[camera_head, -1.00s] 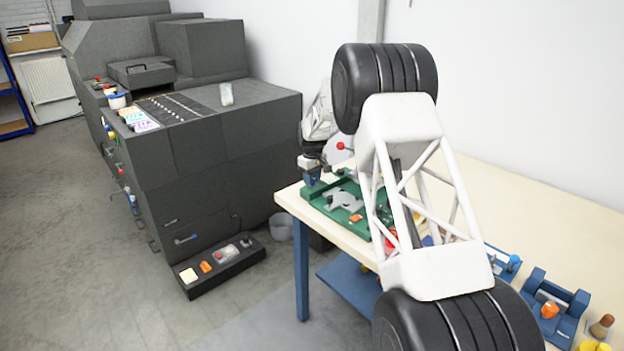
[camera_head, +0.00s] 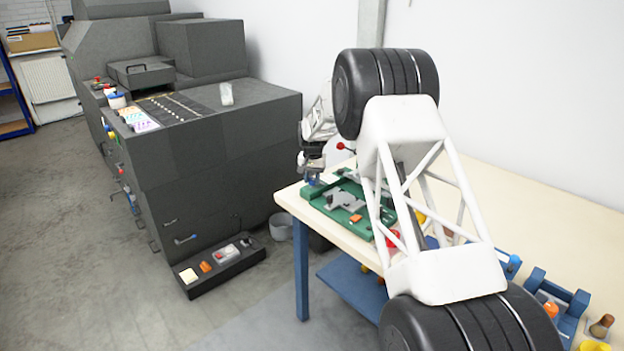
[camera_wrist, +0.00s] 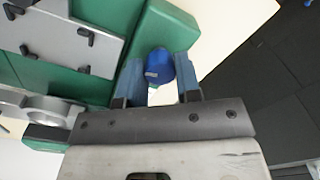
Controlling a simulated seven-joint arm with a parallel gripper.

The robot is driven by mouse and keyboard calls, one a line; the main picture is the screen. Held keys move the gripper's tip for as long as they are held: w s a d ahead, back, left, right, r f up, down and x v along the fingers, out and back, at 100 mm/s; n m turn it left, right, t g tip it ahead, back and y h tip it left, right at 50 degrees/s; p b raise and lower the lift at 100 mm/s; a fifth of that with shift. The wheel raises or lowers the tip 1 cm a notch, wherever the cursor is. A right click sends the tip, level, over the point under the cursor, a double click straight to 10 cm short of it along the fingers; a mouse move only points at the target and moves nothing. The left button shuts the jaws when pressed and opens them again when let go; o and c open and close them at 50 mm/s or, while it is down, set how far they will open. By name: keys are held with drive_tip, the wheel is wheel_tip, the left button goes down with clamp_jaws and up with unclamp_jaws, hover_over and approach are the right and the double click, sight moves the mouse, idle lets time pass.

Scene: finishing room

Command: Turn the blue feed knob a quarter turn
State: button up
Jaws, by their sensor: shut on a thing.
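The blue feed knob (camera_wrist: 158,66) shows in the wrist view at the edge of a green machine (camera_wrist: 172,26), with a small pale mark on its side. My gripper (camera_wrist: 158,72) is shut on the knob, with one blue-grey finger on each side of it. In the head view the green machine (camera_head: 345,222) stands at the near left corner of the bench, partly behind my arm. My gripper (camera_head: 312,172) is at its left end there, small and partly hidden. The knob cannot be clearly told from the fingers in that view.
A grey plate with dark clamps (camera_wrist: 60,38) lies on the green machine beside my gripper. A red ball-ended lever (camera_head: 341,146) stands close behind. Blue fixtures (camera_head: 553,300) sit at the bench's right. A large dark grey machine (camera_head: 215,150) stands to the left.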

sight(312, 179)
drive_tip(key=shift+m, duration=1)
drive_tip(key=o, duration=0.9)
drive_tip(key=shift+r, duration=3.9)
